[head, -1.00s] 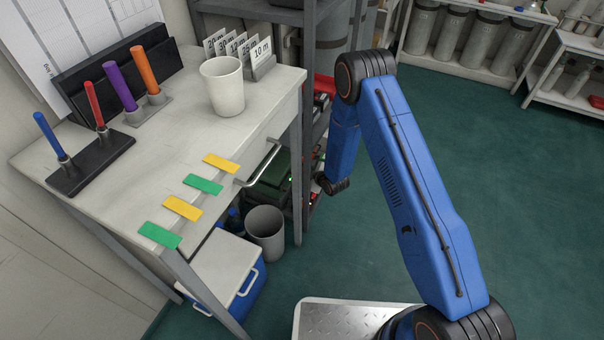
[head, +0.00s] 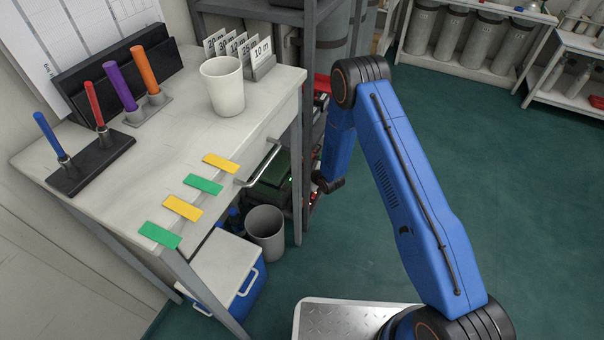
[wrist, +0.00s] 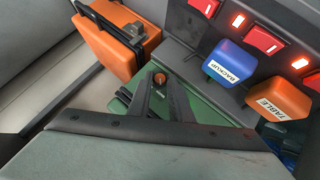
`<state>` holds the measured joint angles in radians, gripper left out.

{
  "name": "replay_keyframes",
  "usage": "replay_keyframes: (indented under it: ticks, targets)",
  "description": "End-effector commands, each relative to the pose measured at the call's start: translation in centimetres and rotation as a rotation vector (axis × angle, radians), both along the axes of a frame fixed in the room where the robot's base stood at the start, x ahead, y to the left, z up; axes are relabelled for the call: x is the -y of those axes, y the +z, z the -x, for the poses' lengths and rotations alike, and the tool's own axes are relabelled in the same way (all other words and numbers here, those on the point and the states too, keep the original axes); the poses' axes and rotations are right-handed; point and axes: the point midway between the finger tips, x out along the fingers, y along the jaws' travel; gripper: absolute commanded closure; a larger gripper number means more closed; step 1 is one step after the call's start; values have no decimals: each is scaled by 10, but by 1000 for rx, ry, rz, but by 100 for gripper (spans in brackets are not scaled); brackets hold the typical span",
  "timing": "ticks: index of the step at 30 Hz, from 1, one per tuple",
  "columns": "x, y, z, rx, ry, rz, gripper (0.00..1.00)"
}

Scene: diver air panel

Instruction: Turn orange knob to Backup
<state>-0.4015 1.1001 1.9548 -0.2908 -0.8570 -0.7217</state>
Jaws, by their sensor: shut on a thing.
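The orange knob (wrist: 159,79) shows as a small round orange piece between the dark fingertips of my gripper (wrist: 160,88) in the wrist view. My gripper is shut on it; the fingers hide most of the knob, and I cannot tell which way it points. To the right, a blue block labelled BACKUP (wrist: 230,63) and an orange block labelled TABLE (wrist: 279,97) stand on the grey panel. In the head view my gripper and the knob are hidden by the shelf and table.
An orange case (wrist: 113,38) with a latch lies left of the fingers in the wrist view. Red lit switches (wrist: 264,39) line the panel. In the head view, a white table (head: 170,190) with a drawer handle (head: 262,165) stands left of my arm; open floor lies right.

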Motion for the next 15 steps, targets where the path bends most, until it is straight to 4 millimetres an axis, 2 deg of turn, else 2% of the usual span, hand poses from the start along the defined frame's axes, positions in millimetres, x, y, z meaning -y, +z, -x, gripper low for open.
replay_keyframes:
  ticks: [8,15]
  targets:
    - [1,2,-2,-66,0,-23,100]
    - [2,3,-5,-191,0,-69,100]
